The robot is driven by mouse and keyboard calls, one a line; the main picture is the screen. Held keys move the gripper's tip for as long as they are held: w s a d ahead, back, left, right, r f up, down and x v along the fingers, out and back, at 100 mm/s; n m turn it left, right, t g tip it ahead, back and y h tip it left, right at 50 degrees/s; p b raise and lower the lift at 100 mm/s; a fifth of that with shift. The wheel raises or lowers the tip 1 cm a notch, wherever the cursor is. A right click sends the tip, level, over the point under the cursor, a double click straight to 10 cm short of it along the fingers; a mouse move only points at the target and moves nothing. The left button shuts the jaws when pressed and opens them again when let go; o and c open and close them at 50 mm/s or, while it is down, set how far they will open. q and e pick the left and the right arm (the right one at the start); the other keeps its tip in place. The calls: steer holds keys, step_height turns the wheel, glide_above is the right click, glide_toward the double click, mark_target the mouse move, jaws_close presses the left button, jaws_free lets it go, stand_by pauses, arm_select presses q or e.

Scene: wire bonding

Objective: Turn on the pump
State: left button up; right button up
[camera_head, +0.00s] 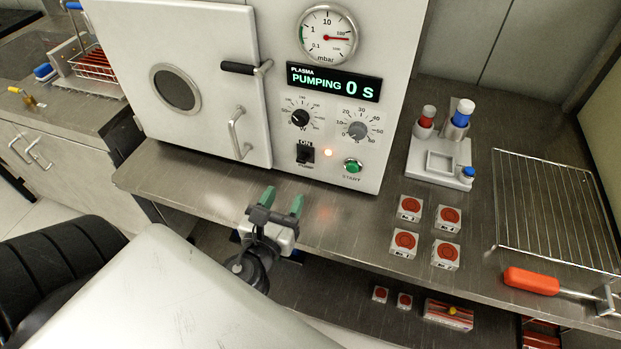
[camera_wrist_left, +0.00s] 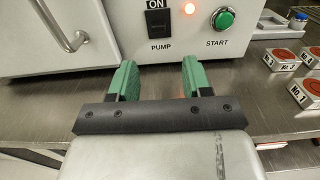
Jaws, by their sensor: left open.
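The plasma machine (camera_head: 215,120) stands on the steel bench, and its display (camera_head: 334,82) reads "PLASMA PUMPING 0 S". The black pump switch (camera_head: 305,153) is low on the front panel; in the left wrist view the switch (camera_wrist_left: 160,25) shows "ON" above it and "PUMP" below. An orange lamp (camera_head: 328,153) is lit beside it, and the green start button (camera_head: 352,166) is to the right. My left gripper (camera_head: 282,201) is open and empty, in front of and below the switch, apart from the panel. My right gripper is not in view.
The machine's door (camera_head: 180,80) is closed, with a handle (camera_head: 238,133) left of the switch. Several numbered boxes (camera_head: 404,243), a tray with bottles (camera_head: 440,160), a wire rack (camera_head: 550,205) and a red-handled tool (camera_head: 532,281) lie to the right.

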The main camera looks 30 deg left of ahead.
mark_target(300, 162)
arm_select(q)
steer(key=x, duration=0.3)
steer(key=shift+w+a+r+p, duration=0.1)
steer(key=shift+a+r+p, duration=0.05)
steer(key=shift+a+p, duration=0.15)
steer(key=p+x, duration=0.1)
steer(key=x, duration=0.4)
steer(key=shift+w, duration=0.35)
steer(key=shift+w+a+f, duration=0.1)
steer(key=shift+w+f, duration=0.1)
steer(key=shift+w, duration=0.35)
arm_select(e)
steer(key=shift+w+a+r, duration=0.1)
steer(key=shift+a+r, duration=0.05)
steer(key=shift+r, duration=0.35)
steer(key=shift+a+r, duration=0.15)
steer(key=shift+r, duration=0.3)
